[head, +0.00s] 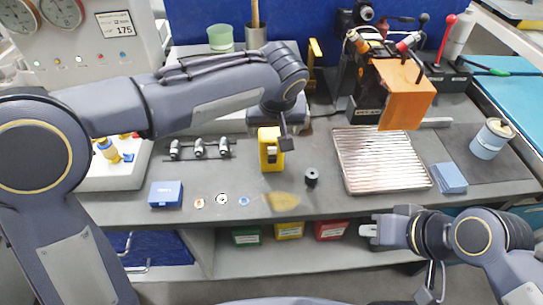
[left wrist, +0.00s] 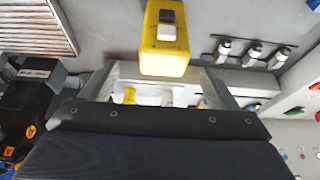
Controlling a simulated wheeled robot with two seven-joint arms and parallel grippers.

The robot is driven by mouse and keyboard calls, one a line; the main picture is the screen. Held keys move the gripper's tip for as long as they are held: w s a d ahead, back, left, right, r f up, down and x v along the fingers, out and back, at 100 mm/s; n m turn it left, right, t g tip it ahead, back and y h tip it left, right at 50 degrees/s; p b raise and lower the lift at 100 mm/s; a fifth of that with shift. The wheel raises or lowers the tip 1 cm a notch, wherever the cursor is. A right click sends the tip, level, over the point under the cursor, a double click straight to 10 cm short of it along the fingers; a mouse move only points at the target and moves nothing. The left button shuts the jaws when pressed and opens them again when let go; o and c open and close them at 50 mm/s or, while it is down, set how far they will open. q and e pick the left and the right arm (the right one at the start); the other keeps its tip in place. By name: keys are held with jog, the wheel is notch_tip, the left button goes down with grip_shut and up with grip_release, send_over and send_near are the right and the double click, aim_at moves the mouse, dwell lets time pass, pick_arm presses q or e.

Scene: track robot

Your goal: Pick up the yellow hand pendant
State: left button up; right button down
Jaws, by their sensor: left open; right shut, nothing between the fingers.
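The yellow hand pendant (head: 271,152) stands on the grey bench near the middle of the head view, with dark and light buttons on its face. It also shows at the top of the left wrist view (left wrist: 166,52). My left gripper (head: 285,138) is open at the pendant's upper right in the head view; part of it is hidden. In the left wrist view its fingers (left wrist: 163,84) are spread on either side of the pendant's near end; I cannot tell whether they touch it. My right gripper (head: 370,231) is shut and empty at the bench's front edge.
A small black knob (head: 311,177) stands right of the pendant, beside a ribbed metal tray (head: 380,160). A blue box (head: 166,194) and several small rings lie front left. Three metal fittings (head: 199,149) sit left of the pendant. An orange-covered device (head: 405,95) stands behind.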

aim_at(271, 134)
pick_arm(q)
jog(key=x, duration=0.5)
jog(key=p+x, duration=0.1)
jog(key=x, duration=0.1)
jog(key=shift+w+a+f, duration=0.15)
jog(key=shift+w+a, duration=0.05)
jog(key=shift+a, duration=0.05)
jog(key=c, duration=1.2)
